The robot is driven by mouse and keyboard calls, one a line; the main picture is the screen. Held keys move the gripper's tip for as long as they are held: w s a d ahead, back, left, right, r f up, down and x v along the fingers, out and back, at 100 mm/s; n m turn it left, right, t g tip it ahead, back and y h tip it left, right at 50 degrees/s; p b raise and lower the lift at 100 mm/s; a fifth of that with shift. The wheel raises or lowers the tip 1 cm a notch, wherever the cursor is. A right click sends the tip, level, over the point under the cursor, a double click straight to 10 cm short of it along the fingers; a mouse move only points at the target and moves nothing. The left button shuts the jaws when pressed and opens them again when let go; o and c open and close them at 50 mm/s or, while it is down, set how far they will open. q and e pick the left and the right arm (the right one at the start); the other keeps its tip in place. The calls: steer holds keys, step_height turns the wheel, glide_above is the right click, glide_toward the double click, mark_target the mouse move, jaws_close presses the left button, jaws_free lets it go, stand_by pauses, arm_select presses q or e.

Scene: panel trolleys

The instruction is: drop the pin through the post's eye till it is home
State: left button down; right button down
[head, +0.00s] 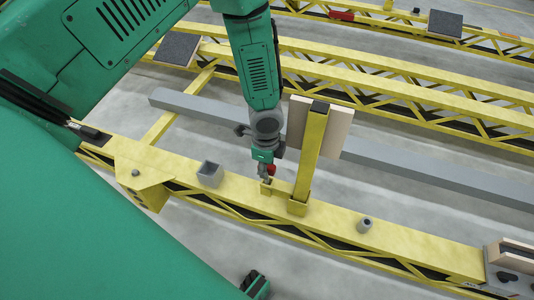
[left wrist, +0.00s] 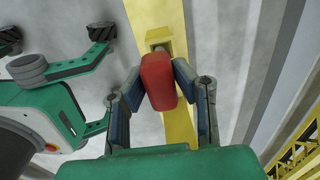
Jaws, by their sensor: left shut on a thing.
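My left gripper (head: 265,174) is shut on the red head of the pin (left wrist: 158,82), above the yellow beam (head: 340,222). The pin's red head also shows in the head view (head: 271,169). In the left wrist view the two fingers grip the head from both sides; most of its shank is hidden behind the head. A small yellow bracket (head: 266,187) sits right below the gripper, beside the upright yellow post (head: 311,155). In the left wrist view the bracket (left wrist: 157,34) lies just beyond the pin's head. I cannot tell how far the pin is in the eye.
The post stands in a yellow socket (head: 297,207), close right of my left gripper, with a pale panel (head: 337,133) behind it. A grey square cup (head: 210,174) and a small grey cylinder (head: 366,224) stand on the beam. A grey bar (head: 420,170) lies behind.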

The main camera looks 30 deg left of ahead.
mark_target(267, 183)
arm_select(q)
steer(key=shift+f+b, duration=0.55)
steer(key=shift+f, duration=0.65)
steer(key=shift+d+r+p, duration=0.1)
steer(key=shift+p, duration=0.25)
steer(key=shift+f+b, duration=0.85)
steer(key=shift+f, duration=0.8)
steer(key=c, duration=1.2)
jaws_free()
steer(key=shift+r, duration=0.1)
step_height(267, 183, up, 8)
steer(key=p, duration=0.7)
steer(key=shift+p, duration=0.35)
